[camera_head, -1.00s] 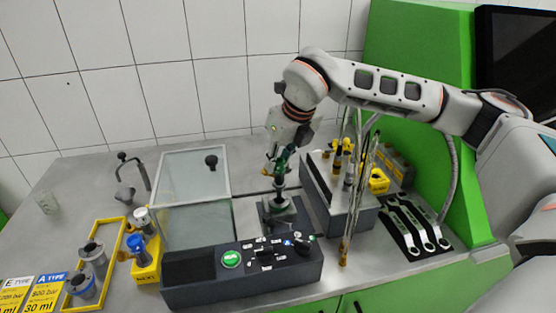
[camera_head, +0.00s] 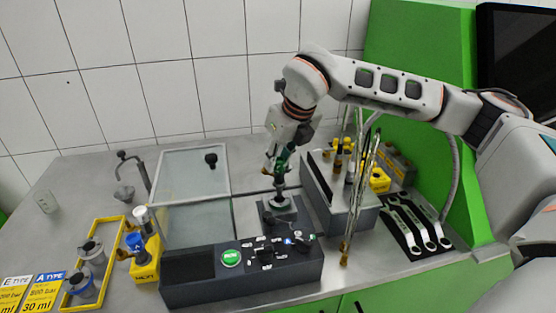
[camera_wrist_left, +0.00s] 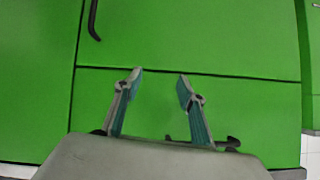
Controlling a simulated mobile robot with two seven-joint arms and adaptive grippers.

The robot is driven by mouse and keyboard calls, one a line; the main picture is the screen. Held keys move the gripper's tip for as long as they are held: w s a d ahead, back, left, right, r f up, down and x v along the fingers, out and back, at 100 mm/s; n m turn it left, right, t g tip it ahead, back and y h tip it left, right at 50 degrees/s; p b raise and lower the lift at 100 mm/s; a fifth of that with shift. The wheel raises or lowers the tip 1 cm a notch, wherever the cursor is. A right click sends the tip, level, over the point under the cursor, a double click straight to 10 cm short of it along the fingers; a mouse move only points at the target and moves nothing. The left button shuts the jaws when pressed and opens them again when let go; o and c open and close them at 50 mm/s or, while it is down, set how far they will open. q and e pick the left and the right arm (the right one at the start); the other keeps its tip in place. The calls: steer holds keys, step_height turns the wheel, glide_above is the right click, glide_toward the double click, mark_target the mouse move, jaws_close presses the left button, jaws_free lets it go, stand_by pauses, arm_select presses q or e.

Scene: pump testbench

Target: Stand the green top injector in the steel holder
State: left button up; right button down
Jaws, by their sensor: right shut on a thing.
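My right gripper (camera_head: 275,166) is shut on the green top injector (camera_head: 280,181) in the head view. The injector is roughly upright, with its dark lower part pointing down at the steel holder (camera_head: 283,204) behind the control panel. The gripper covers much of its top, and green shows between the fingers. The injector's lower end meets or overlaps the holder in this view; I cannot tell how deep it sits. My left gripper (camera_wrist_left: 158,88) shows in the left wrist view, open and empty, in front of green cabinet doors.
A control box (camera_head: 240,273) with a green button stands in front of the holder. A clear-walled box (camera_head: 190,190) is to its left. A grey block (camera_head: 345,215) with upright injectors and tubes stands close on the right. Wrenches (camera_head: 415,225) lie farther right.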

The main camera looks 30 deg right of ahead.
steer(key=shift+f+b, duration=0.9)
steer(key=shift+f, duration=0.2)
steer(key=shift+f, duration=0.25)
steer(key=shift+f+b, duration=1.05)
steer(key=shift+f, duration=0.2)
stand_by(1.2)
steer(key=c, duration=1.7)
jaws_free()
steer(key=shift+r+p, duration=1.25)
steer(key=shift+r, duration=0.6)
steer(key=shift+r+p, duration=1)
steer(key=shift+r, duration=0.65)
